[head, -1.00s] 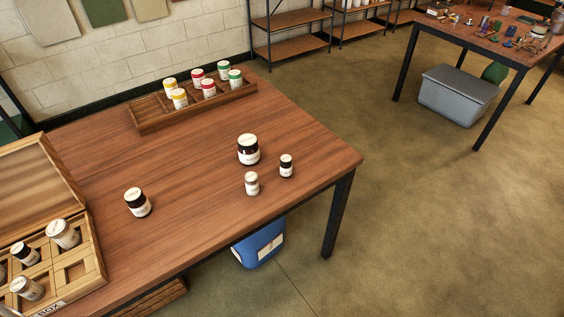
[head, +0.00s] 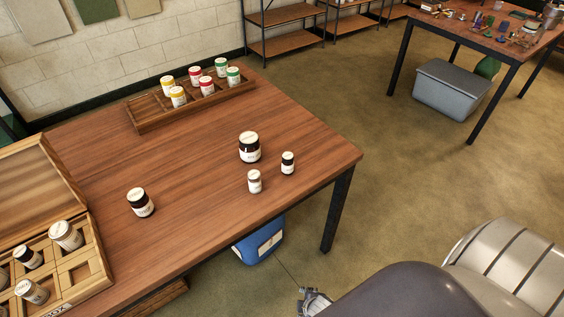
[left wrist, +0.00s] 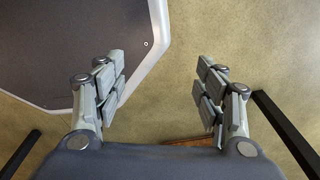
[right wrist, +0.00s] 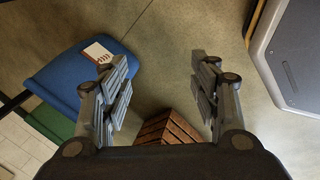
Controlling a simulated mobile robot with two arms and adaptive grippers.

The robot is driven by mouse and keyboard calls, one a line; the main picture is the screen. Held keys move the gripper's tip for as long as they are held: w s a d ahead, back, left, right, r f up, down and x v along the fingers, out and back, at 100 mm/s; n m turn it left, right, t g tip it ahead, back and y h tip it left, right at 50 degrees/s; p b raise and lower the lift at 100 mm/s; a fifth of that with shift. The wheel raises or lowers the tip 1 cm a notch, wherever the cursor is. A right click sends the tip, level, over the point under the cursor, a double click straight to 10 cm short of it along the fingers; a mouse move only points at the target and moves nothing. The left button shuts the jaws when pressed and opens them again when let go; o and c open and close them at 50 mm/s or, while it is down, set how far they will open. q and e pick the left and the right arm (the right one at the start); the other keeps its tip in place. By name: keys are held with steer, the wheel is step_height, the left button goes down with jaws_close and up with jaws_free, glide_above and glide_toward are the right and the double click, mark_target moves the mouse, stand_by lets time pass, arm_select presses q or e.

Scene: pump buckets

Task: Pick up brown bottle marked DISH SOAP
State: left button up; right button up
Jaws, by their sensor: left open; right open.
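I cannot make out a brown bottle marked DISH SOAP in any view; the small labels in the head view are too small to read. Dark jars with white lids and labels stand upright on the wooden table (head: 200,210): a large one (head: 249,147), a small one (head: 288,163) and one further left (head: 140,202). My left gripper (left wrist: 160,78) is open and empty above the floor. My right gripper (right wrist: 163,78) is open and empty; its fingers show at the bottom of the head view (head: 314,301), off the table's front edge.
A small greyish jar (head: 254,182) stands among the dark ones. A tray (head: 150,124) of coloured jars is at the back, an open box (head: 92,262) at the left. A blue container (head: 262,241) is below the table. A far table (head: 486,38) holds clutter, with a grey bin (head: 450,92) beneath.

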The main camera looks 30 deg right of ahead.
steer(key=w+d+r+n+t+h, duration=0.1)
steer(key=w+d+r+n+t, duration=0.15)
steer(key=w+r, duration=0.55)
steer(key=w+d+r+n+t+h+p, duration=0.1)
steer(key=w+r+n, duration=0.25)
steer(key=r, duration=0.95)
steer(key=w+d+r+n+t+h, duration=0.15)
steer(key=w+r+n, duration=0.3)
steer(key=r, duration=0.55)
steer(key=n+t+h, duration=0.2)
steer(key=n+t, duration=0.1)
steer(key=n, duration=0.6)
glide_toward(288, 162)
steer(key=shift+w+d+m, duration=0.25)
steer(key=shift+w+d, duration=0.05)
steer(key=shift+w, duration=0.25)
steer(key=x, duration=0.5)
steer(key=shift+w+d+f, duration=0.1)
steer(key=shift+w+d, duration=0.05)
steer(key=shift+w, duration=0.15)
steer(key=shift+f+x, duration=0.15)
steer(key=shift+x, duration=1.15)
steer(key=shift+f+x, duration=0.2)
steer(key=shift+x, duration=1.15)
steer(key=shift+s, duration=0.1)
steer(key=c, duration=1.2)
